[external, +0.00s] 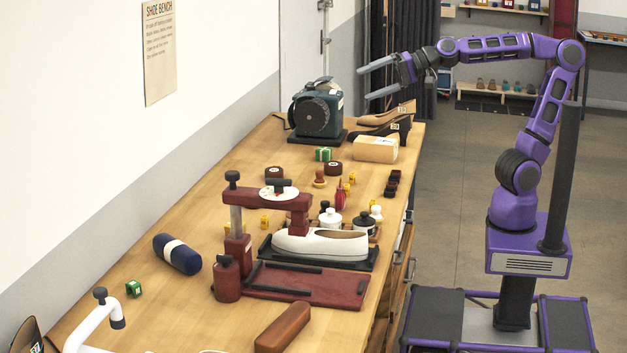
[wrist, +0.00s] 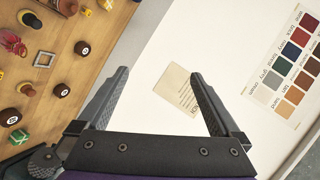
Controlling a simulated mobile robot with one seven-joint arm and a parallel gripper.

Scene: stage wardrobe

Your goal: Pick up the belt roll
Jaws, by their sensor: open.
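The thing that looks most like a belt roll is a dark navy roll with a white band (external: 177,254), lying on its side on the bench toward the left in the external view. I cannot be sure that it is the belt roll. It does not show in the wrist view. My gripper (external: 364,83) is open and empty, raised in the air above the far end of the bench, well apart from the roll. In the wrist view its two fingers (wrist: 160,73) are spread, with the white wall and a paper sign behind them.
The wooden bench (external: 130,240) runs along the wall. A dark red press (external: 300,285) with a white shoe stands right of the roll. A green machine (external: 316,108), tan block (external: 375,149) and brown block (external: 283,327) stand around. Bare wood surrounds the roll.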

